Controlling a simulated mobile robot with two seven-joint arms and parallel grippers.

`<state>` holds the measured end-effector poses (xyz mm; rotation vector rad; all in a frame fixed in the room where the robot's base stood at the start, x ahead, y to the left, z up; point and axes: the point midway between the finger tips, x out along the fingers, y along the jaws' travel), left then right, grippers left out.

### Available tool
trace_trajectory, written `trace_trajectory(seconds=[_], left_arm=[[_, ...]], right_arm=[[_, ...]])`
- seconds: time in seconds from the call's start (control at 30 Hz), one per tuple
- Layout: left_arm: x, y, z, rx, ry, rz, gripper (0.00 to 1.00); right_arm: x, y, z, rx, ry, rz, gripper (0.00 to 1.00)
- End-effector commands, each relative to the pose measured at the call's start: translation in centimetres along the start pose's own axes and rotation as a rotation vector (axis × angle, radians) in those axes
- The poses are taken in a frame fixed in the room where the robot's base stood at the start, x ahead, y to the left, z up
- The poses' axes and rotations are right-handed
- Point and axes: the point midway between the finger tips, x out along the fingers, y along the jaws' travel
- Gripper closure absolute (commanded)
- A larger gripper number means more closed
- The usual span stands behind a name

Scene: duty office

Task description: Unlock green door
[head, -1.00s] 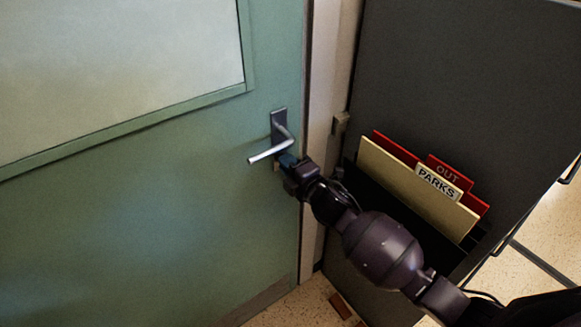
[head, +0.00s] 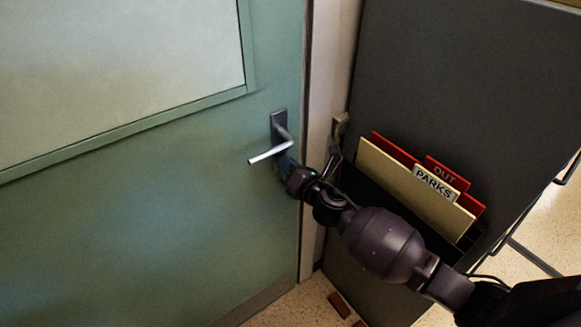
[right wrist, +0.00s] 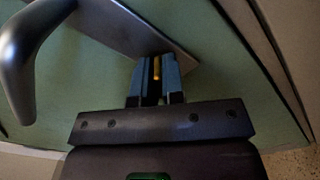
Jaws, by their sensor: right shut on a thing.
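The green door (head: 150,220) fills the left of the head view and looks closed against its frame. Its silver lever handle (head: 268,154) sits on a dark plate (head: 279,119) and points left. My right gripper (head: 285,164) is at the plate's lower end, just under the lever. In the right wrist view its blue-grey fingers (right wrist: 157,78) are shut on a thin brass-coloured thing, probably a key (right wrist: 157,68), at the plate (right wrist: 130,25). Only a sliver of it shows. The lock opening is hidden, so I cannot tell how deep the key sits. My left gripper is out of view.
A dark cabinet side (head: 440,75) stands close right of the door frame (head: 325,100). A pocket on it holds a cream folder marked PARKS (head: 400,180) and a red OUT card (head: 446,172), close beside my right arm. Speckled floor (head: 300,308) shows below.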

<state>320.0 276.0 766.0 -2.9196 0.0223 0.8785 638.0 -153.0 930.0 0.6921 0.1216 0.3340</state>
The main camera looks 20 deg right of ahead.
Motion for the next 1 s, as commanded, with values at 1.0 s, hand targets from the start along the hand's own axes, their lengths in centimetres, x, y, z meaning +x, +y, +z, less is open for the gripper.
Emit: trace_trajectory(seconds=[1.0], left_arm=[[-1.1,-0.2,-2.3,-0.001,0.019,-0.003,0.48]], right_arm=[[0.0,0.0,0.1,-0.769,-0.001,0.000,1.00]])
